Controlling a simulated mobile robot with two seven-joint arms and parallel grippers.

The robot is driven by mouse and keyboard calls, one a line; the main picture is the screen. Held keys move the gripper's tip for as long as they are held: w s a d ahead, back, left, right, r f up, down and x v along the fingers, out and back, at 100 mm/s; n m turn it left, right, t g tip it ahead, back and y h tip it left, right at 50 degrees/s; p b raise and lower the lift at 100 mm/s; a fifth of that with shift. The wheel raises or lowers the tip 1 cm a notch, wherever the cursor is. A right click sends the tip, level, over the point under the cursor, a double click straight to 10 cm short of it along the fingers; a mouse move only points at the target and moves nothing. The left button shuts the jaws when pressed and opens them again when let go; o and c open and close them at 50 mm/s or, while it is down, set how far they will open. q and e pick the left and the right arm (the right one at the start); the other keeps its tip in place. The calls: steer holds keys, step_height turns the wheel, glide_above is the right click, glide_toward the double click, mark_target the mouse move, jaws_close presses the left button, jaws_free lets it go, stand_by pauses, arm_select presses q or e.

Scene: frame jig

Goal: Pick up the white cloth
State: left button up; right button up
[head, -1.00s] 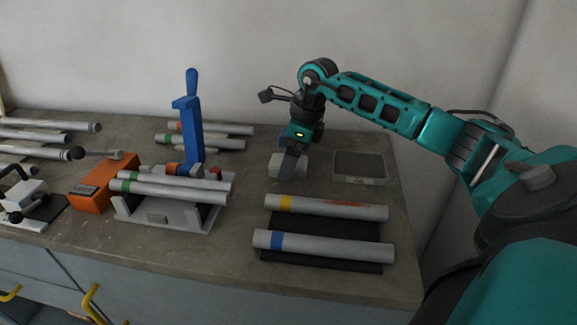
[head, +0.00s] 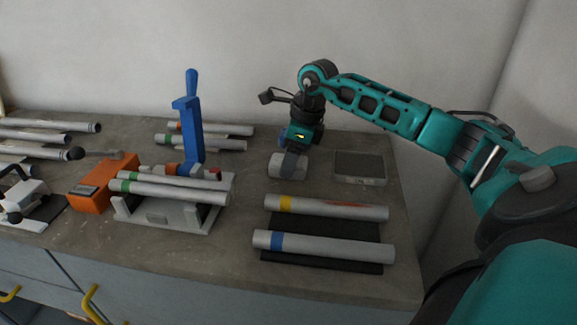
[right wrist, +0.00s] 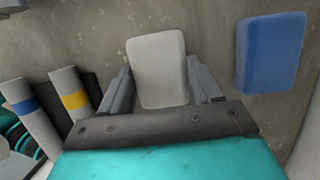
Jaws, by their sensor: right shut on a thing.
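The white cloth (head: 287,166) is a small folded pad on the worktop, partly hidden by my right gripper (head: 292,163) in the head view. In the right wrist view the white cloth (right wrist: 158,68) stands between the two fingers of my right gripper (right wrist: 160,85), which is shut on it. I cannot tell whether the cloth is clear of the worktop. My left gripper is not in view.
A blue pad (right wrist: 270,52) lies beside the white cloth, mostly hidden in the head view. A grey flat box (head: 359,168) is to the right. Banded tubes (head: 325,207) lie in front. A blue clamp (head: 189,125) rises at left.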

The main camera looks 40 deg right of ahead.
steer(key=shift+c, duration=0.8)
steer(key=shift+r, duration=0.25)
step_height(320, 180, up, 20)
steer(key=p, duration=0.2)
